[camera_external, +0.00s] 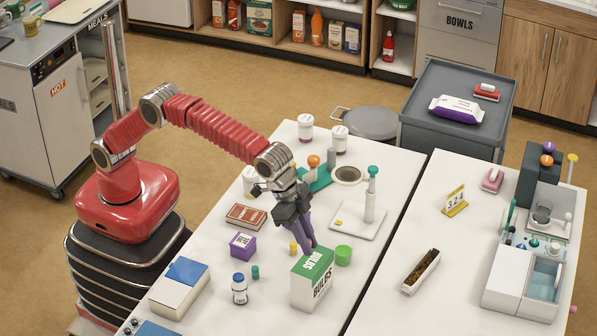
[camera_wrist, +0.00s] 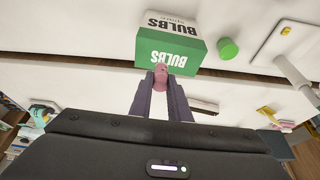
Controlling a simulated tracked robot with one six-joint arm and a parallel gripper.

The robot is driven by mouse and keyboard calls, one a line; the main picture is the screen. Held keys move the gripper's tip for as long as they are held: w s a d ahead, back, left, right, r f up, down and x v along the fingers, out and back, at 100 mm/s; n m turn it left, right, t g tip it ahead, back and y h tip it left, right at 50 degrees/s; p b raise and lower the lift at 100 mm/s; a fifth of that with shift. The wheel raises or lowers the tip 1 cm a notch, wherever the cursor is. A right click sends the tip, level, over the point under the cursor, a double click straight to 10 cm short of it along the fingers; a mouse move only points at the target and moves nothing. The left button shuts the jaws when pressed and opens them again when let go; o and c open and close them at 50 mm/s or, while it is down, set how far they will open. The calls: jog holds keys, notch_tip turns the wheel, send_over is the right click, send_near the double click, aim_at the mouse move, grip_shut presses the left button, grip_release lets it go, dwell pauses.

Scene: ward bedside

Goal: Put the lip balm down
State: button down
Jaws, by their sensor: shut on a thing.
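My gripper (camera_external: 312,244) reaches down over the left white table, its purple fingers ending at the top of the green-and-white BULBS box (camera_external: 313,285). In the wrist view the gripper (camera_wrist: 161,84) is shut on a small pink cylinder, which looks like the lip balm (camera_wrist: 161,72). The lip balm shows against the green face of the BULBS box (camera_wrist: 170,53). I cannot tell whether it touches the box. In the external view I cannot make out the lip balm at the fingertips.
A green cylinder (camera_external: 343,255) stands right of the box, and a small yellow one (camera_external: 294,247) stands to the left. A white stand (camera_external: 358,221) is behind. The table front right of the box is clear.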

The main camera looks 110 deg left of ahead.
jog(key=shift+f, duration=1.85)
jog(key=c, duration=1.7)
grip_release()
jog(key=shift+f, duration=0.1)
jog(key=shift+o, duration=0.2)
jog(key=v, duration=1.2)
